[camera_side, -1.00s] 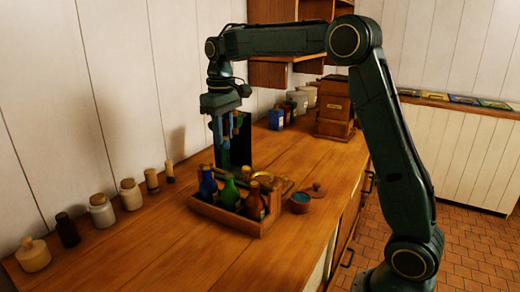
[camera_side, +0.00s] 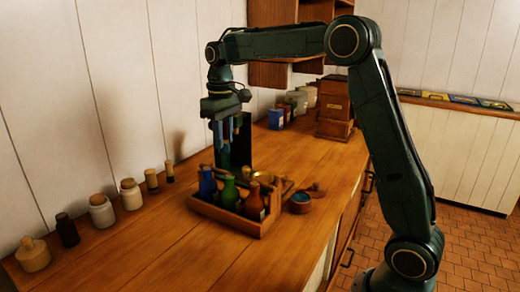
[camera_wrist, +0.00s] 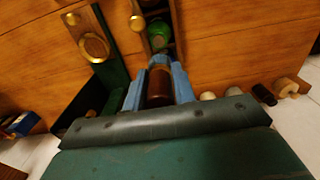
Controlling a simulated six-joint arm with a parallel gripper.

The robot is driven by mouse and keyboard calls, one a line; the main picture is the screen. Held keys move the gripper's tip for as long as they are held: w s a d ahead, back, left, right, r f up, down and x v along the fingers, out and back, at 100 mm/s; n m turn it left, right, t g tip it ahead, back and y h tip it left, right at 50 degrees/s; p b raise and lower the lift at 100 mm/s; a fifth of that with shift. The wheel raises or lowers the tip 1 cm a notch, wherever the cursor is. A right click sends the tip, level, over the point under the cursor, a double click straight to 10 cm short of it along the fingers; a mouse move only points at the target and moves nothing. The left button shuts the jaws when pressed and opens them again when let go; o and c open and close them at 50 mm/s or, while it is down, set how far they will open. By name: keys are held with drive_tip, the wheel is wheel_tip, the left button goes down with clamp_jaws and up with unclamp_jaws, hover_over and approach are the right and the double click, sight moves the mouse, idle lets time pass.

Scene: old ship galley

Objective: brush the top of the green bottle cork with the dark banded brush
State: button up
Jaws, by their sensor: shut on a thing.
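A green bottle (camera_side: 228,194) stands in a wooden tray (camera_side: 226,217), between a blue bottle (camera_side: 207,183) and a brown bottle (camera_side: 254,202). Its cork is too small to make out clearly in the side view. The green bottle (camera_wrist: 159,33) also shows in the wrist view, just beyond my fingertips. My gripper (camera_side: 229,140) points down above the back of the tray. In the wrist view, my gripper's blue fingers (camera_wrist: 159,72) are shut on a brown, dark-banded brush (camera_wrist: 159,86). The brush's tip is hidden, and I cannot tell whether it touches the cork.
A dark upright box (camera_side: 240,150) stands close behind the tray. Several jars, including a white one (camera_side: 101,211), line the wall at left. The front counter is clear.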

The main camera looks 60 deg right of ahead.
sight(226, 152)
drive_tip(key=shift+f, duration=3.15)
drive_tip(key=shift+s+f, duration=0.2)
drive_tip(key=shift+f, duration=0.15)
drive_tip(key=shift+s, duration=0.85)
drive_tip(key=shift+w, duration=1)
drive_tip(key=shift+s, duration=1.05)
drive_tip(key=shift+w, duration=1.15)
drive_tip(key=shift+s, duration=1.05)
drive_tip(key=shift+w, duration=0.95)
drive_tip(key=shift+s, duration=1.1)
drive_tip(key=shift+w, duration=1)
drive_tip(key=shift+w+r, duration=0.1)
drive_tip(key=shift+w, duration=0.15)
drive_tip(key=shift+s+r, duration=0.1)
drive_tip(key=shift+r, duration=3.85)
